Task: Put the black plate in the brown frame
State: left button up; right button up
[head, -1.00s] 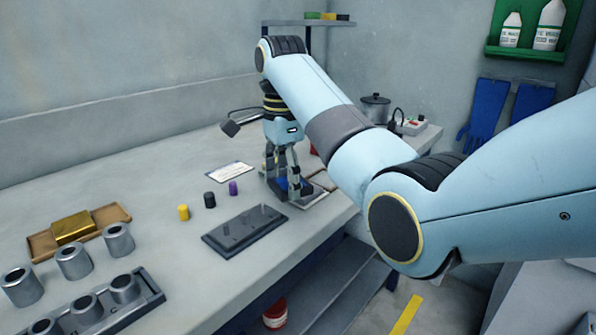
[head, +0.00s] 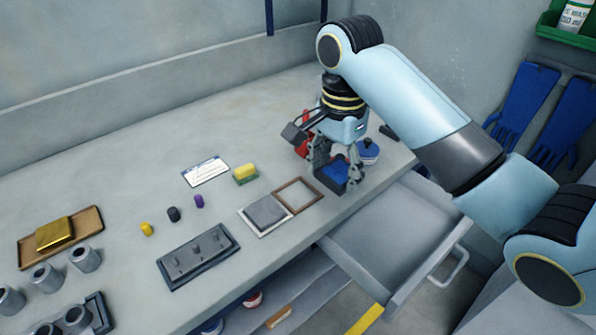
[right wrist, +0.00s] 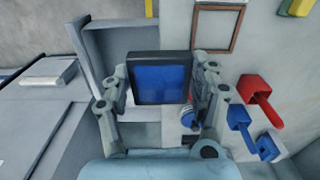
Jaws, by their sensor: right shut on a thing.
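My right gripper (head: 335,180) is shut on a black-edged plate with a blue face, the black plate (head: 335,170). It holds the plate at the right of the brown frame (head: 309,204), apart from it. In the right wrist view the plate (right wrist: 162,78) stands between the two fingers (right wrist: 162,95), its blue face toward the camera. The brown frame lies flat on the bench with a bare grey inside; it also shows in the right wrist view (right wrist: 197,28). My left gripper is not in view.
A grey plate (head: 265,211) in a white frame adjoins the brown frame. A dark pegged rack (head: 198,256), small coloured pegs and a yellow sponge (head: 245,173) lie leftward. A blue-white pot (head: 368,152) stands behind the gripper. An open grey drawer (head: 390,235) juts out below the bench edge.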

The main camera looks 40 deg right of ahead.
jog(key=shift+s, duration=0.55)
jog(key=shift+a+f, duration=0.1)
jog(key=shift+f, duration=0.1)
send_over(293, 198)
notch_tip(293, 198, down, 7)
jog(key=shift+r, duration=0.1)
notch_tip(293, 198, down, 4)
jog(key=shift+f, duration=0.1)
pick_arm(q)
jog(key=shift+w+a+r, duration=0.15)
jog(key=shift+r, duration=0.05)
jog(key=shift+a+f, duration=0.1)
pick_arm(e)
jog(key=shift+f, duration=0.2)
